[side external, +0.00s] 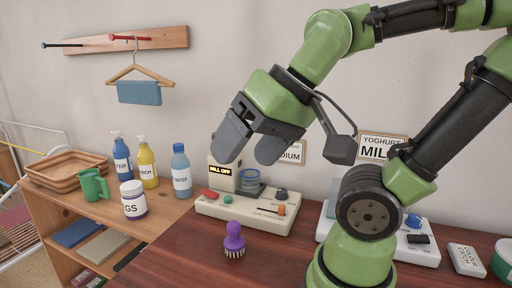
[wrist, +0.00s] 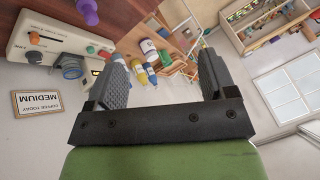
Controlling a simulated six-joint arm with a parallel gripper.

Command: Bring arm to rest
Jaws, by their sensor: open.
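My gripper (side external: 250,142) is raised in the air above the back of the work surface, near the wall. Its two dark fingers are apart with nothing between them. In the wrist view the open gripper (wrist: 163,80) also shows empty, with bottles far behind the gap. Below it in the side view stands a cream mill machine (side external: 248,208) with a lit "MILL OFF" display and a blue jar-like part (side external: 249,181). My gripper is apart from the machine.
A purple brush (side external: 234,240) stands on the dark red tabletop (side external: 180,262). Bottles (side external: 181,170), a green mug (side external: 93,186) and a wooden tray (side external: 65,171) stand on the left shelf unit. A second machine (side external: 400,241) is at right, partly behind my arm. A hanger (side external: 139,72) hangs on the wall rack.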

